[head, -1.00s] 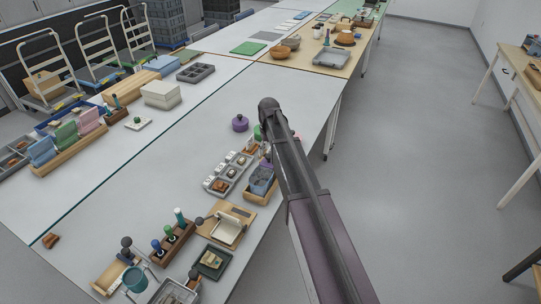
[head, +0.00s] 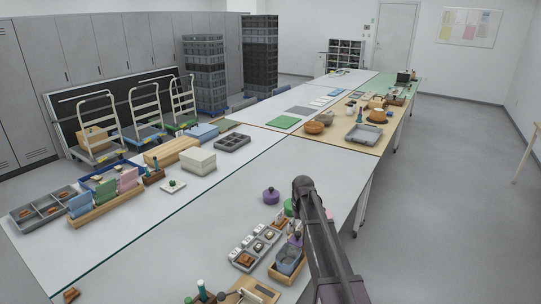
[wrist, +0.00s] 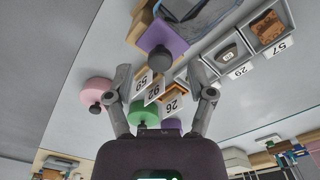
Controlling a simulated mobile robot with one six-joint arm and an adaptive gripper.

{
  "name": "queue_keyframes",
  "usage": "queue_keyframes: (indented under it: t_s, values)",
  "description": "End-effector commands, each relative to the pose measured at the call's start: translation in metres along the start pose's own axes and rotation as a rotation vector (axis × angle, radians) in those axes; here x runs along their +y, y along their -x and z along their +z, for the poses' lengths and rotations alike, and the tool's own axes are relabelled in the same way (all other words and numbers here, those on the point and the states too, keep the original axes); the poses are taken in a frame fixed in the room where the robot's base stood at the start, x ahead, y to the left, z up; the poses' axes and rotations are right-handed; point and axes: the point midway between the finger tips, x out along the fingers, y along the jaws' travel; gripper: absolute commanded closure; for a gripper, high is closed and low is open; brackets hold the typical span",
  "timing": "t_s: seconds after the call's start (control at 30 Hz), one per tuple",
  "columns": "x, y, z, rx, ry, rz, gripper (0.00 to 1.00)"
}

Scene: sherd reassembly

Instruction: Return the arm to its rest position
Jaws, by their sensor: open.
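My arm (head: 325,248) reaches over the right edge of the near white table in the head view, its far end above the table's right part. My gripper (wrist: 162,90) shows in the wrist view with its two fingers spread apart and nothing between them. Beyond the fingers are number cards, a purple block with a dark round knob (wrist: 160,60), a green lidded piece (wrist: 144,112) and a pink one (wrist: 98,91). I cannot tell their exact distance from the fingers. The fingertips are hidden in the head view.
A grey sectioned tray (head: 256,247) with sherds and number cards lies left of my arm. A purple lidded pot (head: 271,195) stands behind it. A wooden box (head: 287,267) stands close beside the arm. The floor (head: 430,220) to the right is clear.

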Motion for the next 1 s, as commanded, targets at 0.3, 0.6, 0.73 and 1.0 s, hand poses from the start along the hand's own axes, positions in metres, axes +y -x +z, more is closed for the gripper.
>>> queue_keyframes:
  t_s: [0.3,0.6,0.73,1.0]
  values:
    - [-0.009,0.000,0.104,0.000,-0.053,0.000,0.30]
    - [-0.019,0.000,0.204,0.000,-0.112,0.001,0.30]
    - [-0.022,0.000,0.233,0.000,-0.130,0.001,0.30]
    - [-0.025,0.000,0.251,-0.001,-0.146,0.001,0.30]
